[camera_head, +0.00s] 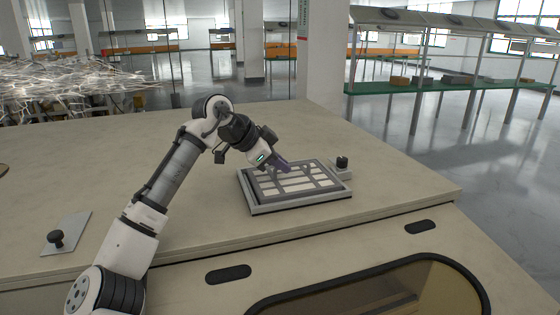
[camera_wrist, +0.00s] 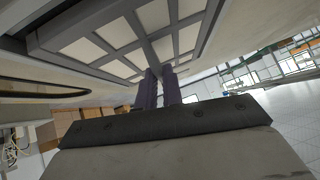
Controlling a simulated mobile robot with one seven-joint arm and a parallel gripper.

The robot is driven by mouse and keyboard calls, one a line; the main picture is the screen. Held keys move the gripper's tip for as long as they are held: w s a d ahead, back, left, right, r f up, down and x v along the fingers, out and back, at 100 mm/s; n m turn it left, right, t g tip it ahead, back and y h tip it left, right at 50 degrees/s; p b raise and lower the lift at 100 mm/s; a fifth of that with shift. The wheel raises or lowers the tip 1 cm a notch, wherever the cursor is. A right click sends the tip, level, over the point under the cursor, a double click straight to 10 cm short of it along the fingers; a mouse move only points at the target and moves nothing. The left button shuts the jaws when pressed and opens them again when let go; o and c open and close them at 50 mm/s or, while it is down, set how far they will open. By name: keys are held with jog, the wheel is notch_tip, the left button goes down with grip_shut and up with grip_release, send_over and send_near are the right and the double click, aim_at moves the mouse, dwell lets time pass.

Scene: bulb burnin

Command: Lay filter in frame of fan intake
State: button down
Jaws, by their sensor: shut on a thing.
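The filter (camera_head: 300,184) is a flat rectangle with a dark grey lattice and pale panels. In the head view it lies over the light grey intake frame (camera_head: 302,205) on the bench top, roughly lined up with it. I cannot tell whether it is seated inside the rim or just above it. My gripper (camera_head: 284,167) reaches it from the upper left, and its purple fingers are shut on a lattice bar. In the wrist view my gripper (camera_wrist: 159,77) meets a bar of the filter (camera_wrist: 122,35). The far rim of the frame is partly hidden.
A small dark knob (camera_head: 342,162) on a pale plate stands just behind the frame's right side. Another knob (camera_head: 56,239) on a plate is at the bench's front left. The beige bench top (camera_head: 390,180) is clear to the right. Shelving stands beyond.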

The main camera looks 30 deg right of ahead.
jog(key=c, duration=1.5)
grip_release()
jog(key=shift+c, duration=0.2)
jog(key=b+v, duration=0.2)
jog(key=v, duration=1)
jog(key=shift+b, duration=0.4)
